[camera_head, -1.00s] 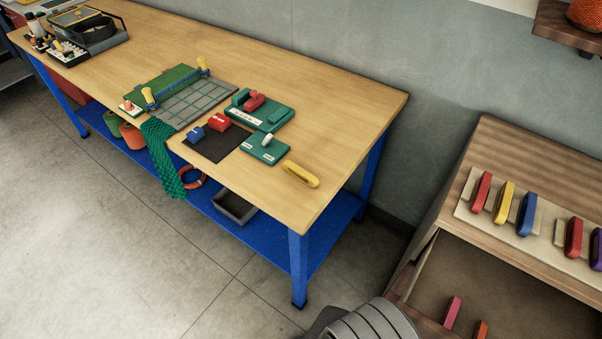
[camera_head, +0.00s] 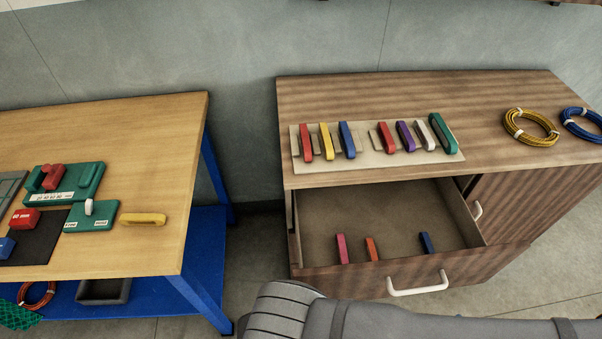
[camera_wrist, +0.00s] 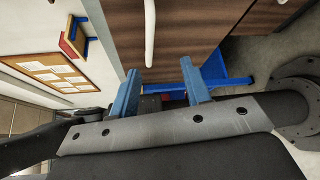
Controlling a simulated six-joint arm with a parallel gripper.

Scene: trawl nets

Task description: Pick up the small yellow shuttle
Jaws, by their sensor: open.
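A yellow shuttle (camera_head: 142,219) lies alone near the right end of the wooden workbench. Another yellow shuttle (camera_head: 326,142) stands on a pale board (camera_head: 368,158) on the cabinet, between a red one and a blue one. It looks narrow and upright; I cannot tell surely which yellow one is smaller. My gripper (camera_wrist: 160,66) shows in the wrist view with its two blue fingers apart and nothing between them. It faces a brown cabinet front with a pale handle. No yellow shuttle shows in the wrist view, and the gripper's fingers are not visible in the head view.
An open drawer (camera_head: 396,263) juts from the cabinet (camera_head: 310,95), with red, orange and blue shuttles inside. Coils of yellow (camera_head: 531,127) and blue cord lie at the cabinet's right. Green blocks (camera_head: 90,217) sit on the workbench (camera_head: 140,120). A gap separates bench and cabinet.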

